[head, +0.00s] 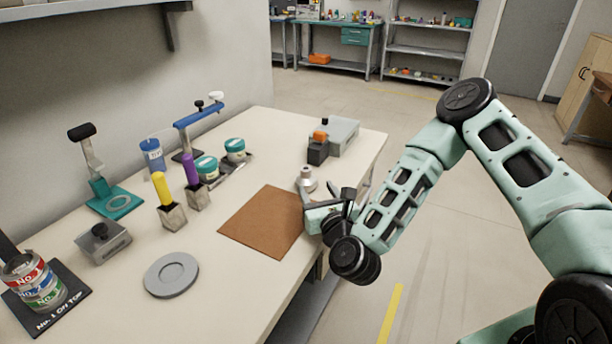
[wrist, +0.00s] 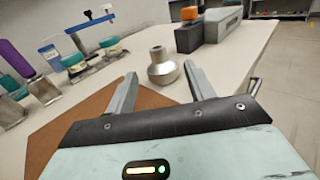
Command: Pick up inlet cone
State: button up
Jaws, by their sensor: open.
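The inlet cone seems to be the small grey metal piece (head: 305,180) with a narrow neck and wider body. It stands upright on the white table, just beyond the far corner of the brown mat. In the wrist view this grey piece (wrist: 162,68) sits ahead of my gripper, between the lines of the two fingers. My gripper (wrist: 160,78) is open and empty, with a finger to either side of the piece and apart from it. In the head view my gripper (head: 328,198) is low over the table's right edge, partly hidden by my wrist.
The brown mat (head: 262,222) lies beside my gripper. A grey and black block device (head: 338,135) stands behind the cone. Teal-lidded jars (head: 206,168), a purple-handled tool (head: 192,170) and a yellow-handled tool (head: 162,188) stand left. A grey disc (head: 171,275) lies in front.

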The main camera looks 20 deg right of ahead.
aim_at(308, 175)
jog(key=w+p, duration=0.1)
jog(key=w, duration=0.8)
jog(key=shift+w+a, duration=0.1)
jog(key=shift+a, duration=0.05)
grip_shut()
